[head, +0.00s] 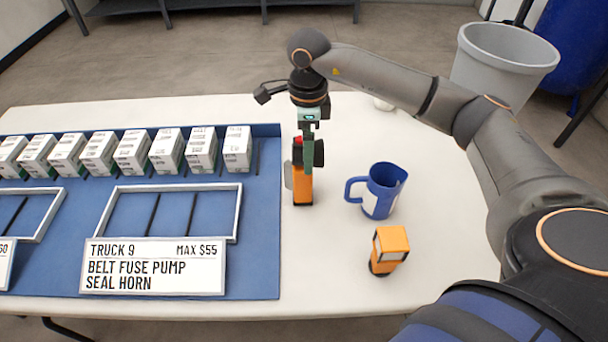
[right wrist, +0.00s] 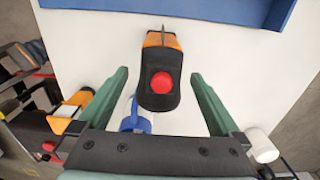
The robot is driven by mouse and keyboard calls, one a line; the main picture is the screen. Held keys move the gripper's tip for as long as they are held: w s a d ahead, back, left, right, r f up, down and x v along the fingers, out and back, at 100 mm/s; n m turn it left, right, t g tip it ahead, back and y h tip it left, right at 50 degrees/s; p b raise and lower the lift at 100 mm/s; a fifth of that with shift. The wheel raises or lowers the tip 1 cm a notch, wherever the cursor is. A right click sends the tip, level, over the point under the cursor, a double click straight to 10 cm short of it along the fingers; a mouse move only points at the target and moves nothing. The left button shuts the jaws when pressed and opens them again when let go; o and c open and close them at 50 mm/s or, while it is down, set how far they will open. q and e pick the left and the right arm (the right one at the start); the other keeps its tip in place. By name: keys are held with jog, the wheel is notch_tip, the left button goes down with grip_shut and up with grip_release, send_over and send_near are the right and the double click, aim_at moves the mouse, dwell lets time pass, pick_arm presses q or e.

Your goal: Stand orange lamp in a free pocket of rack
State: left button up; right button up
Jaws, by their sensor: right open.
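An orange lamp (head: 303,187) with a black upper part and a red button stands upright on the white table, just right of the blue board. Its black top and red button face the camera in the right wrist view (right wrist: 160,88). My right gripper (head: 306,160) is over it, pointing down and open, with its green fingers apart on either side of the black body in the right wrist view. A second orange thing (head: 390,246) with a pale panel and black base stands nearer the front edge. I cannot tell which thing is the rack. My left gripper is not in view.
A blue mug (head: 379,190) stands right of the lamp. The blue board (head: 262,215) holds a row of white boxes (head: 165,150), pale-framed compartments and a "Truck 9" sign (head: 152,267). A grey bin (head: 505,60) stands beyond the table. The table between board and second orange thing is clear.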

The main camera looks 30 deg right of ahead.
jog(key=shift+w+a+f, duration=0.1)
jog(key=shift+a+f, duration=0.05)
jog(key=shift+f, duration=1.2)
jog(key=shift+w+a+f, duration=0.1)
jog(key=shift+a+f, duration=0.05)
jog(key=shift+f, duration=1.2)
grip_shut()
jog(key=shift+r, duration=0.1)
